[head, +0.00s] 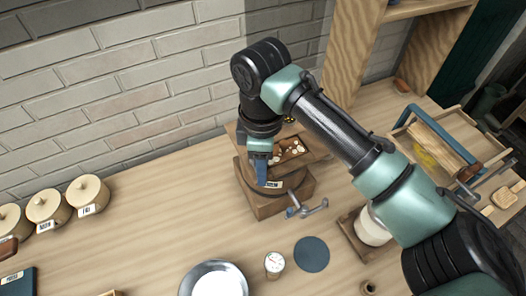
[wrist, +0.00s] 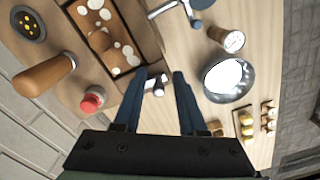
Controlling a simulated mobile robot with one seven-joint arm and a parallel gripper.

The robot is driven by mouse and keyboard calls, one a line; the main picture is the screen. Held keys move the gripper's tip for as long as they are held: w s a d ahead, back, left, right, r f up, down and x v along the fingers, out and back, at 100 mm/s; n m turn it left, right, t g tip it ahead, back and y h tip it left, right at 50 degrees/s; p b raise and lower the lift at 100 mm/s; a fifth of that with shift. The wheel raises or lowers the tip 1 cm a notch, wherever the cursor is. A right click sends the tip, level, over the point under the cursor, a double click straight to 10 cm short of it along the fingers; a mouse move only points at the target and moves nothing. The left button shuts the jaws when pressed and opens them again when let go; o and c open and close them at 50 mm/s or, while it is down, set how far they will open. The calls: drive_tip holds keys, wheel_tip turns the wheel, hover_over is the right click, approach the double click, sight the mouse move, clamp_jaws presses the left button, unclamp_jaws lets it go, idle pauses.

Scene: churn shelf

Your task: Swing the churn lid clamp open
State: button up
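The churn appears to be the wooden box with a round top and white label (head: 277,192) in the middle of the table in the head view. A grey metal piece with crossed arms (head: 306,208) sticks out at its front right; I cannot tell whether it is the lid clamp. My gripper (head: 262,183) points down over the box. In the wrist view my gripper (wrist: 159,76) is open, with its blue fingers apart. A small dark cylinder with a pale end (wrist: 158,84) shows between the fingertips; contact cannot be judged.
A tray of pale pieces (head: 290,150) lies behind the box. A metal bowl (head: 217,281), a small dial (head: 274,263) and a dark blue disc (head: 312,254) lie in front. Lidded pots (head: 88,193) stand at left. A wooden handle (wrist: 44,75) and red knob (wrist: 93,98) show in the wrist view.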

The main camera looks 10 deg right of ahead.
drive_tip(key=shift+a, duration=0.55)
drive_tip(key=shift+w+r+p, duration=0.2)
drive_tip(key=shift+r+p, duration=0.75)
drive_tip(key=shift+s+a+r+p, duration=0.1)
drive_tip(key=shift+a+r+p, duration=0.05)
drive_tip(key=shift+r+p, duration=0.55)
drive_tip(key=shift+d+r+p, duration=0.15)
drive_tip(key=shift+r+p, duration=0.25)
drive_tip(key=shift+r, duration=0.1)
drive_tip(key=shift+d+r+p, duration=0.15)
drive_tip(key=shift+r+p, duration=0.25)
drive_tip(key=shift+r, duration=0.1)
drive_tip(key=shift+r+p, duration=0.8)
drive_tip(key=shift+r, duration=0.1)
drive_tip(key=shift+d, duration=0.1)
